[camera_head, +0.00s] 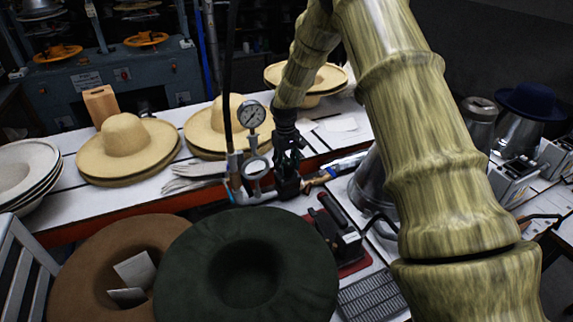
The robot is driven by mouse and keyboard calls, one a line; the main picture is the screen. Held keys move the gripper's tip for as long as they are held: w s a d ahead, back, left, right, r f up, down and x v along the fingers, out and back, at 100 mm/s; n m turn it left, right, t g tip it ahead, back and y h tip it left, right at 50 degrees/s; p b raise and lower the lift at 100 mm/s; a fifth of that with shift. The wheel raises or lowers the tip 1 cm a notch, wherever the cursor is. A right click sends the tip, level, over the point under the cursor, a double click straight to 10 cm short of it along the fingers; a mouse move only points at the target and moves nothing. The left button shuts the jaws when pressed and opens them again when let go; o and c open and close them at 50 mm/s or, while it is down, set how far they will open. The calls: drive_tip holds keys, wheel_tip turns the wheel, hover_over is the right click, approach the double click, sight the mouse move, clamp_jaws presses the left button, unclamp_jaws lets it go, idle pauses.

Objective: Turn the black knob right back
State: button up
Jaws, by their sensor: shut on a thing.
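My gripper (288,182) is black and points down beside the pipework with the gauges, at the middle of the head view. Its jaws are shut on a small dark part there, which I take to be the black knob. The fingers and the dark colour hide the knob's outline, so its turn angle cannot be told. A second round fitting (256,167) sits lower, left of the fingers.
Straw hats (124,139) lie on the white bench behind. A dark green hat (245,262) and a brown hat (90,262) fill the front left. A black device on a red base (340,235) and a metal cone (372,190) stand close to the right of my gripper.

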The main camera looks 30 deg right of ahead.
sight(286, 161)
drive_tip(key=shift+w+n, duration=0.1)
drive_tip(key=shift+n, duration=0.3)
drive_tip(key=o, duration=1)
drive_tip(key=r, duration=1.2)
drive_tip(key=shift+a, duration=0.2)
